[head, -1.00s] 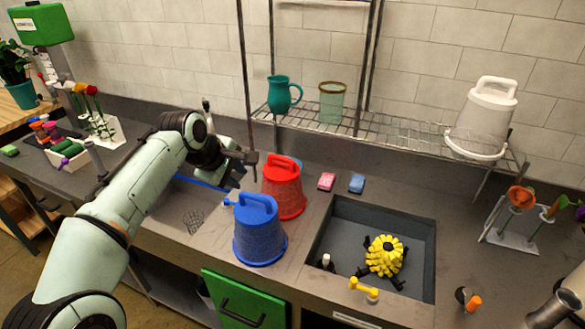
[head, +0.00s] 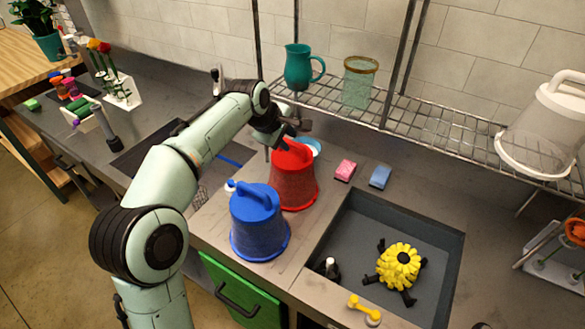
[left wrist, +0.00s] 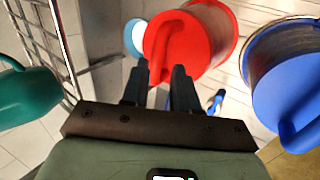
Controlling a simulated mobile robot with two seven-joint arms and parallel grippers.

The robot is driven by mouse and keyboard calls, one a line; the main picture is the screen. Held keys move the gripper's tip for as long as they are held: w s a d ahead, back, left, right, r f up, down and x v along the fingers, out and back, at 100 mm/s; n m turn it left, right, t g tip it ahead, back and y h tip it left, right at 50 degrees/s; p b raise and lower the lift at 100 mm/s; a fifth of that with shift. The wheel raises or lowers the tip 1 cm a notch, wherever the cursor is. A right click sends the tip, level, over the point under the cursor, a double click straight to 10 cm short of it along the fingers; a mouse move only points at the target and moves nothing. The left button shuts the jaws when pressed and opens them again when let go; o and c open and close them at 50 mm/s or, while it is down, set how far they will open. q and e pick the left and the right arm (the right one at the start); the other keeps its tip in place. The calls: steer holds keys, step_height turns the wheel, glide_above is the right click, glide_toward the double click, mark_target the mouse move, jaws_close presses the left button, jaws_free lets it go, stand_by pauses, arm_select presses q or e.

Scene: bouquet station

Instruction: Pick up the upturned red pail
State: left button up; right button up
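The red pail (head: 294,185) stands upturned on the counter behind the blue pail, with its loop handle on top. In the left wrist view the red pail (left wrist: 205,35) fills the top middle, its handle curving down toward my fingertips. My left gripper (head: 285,136) is at the pail's handle, at its far upper side. In the left wrist view the two dark fingers of the left gripper (left wrist: 160,75) are apart, with the red handle's near end showing between their tips. I cannot tell whether they touch it. My right gripper is not in view.
An upturned blue pail (head: 258,225) stands close in front of the red one. A light blue round thing (head: 311,146) is just behind. A sink (head: 350,225) with a yellow flower-like object (head: 398,264) lies right. A wire shelf (head: 420,122) with a teal pitcher (head: 300,68) hangs above.

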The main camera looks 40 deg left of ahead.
mark_target(291, 143)
arm_select(q)
steer(key=x, duration=0.6)
steer(key=shift+a+r, duration=0.15)
steer(key=shift+a, duration=0.1)
jaws_close()
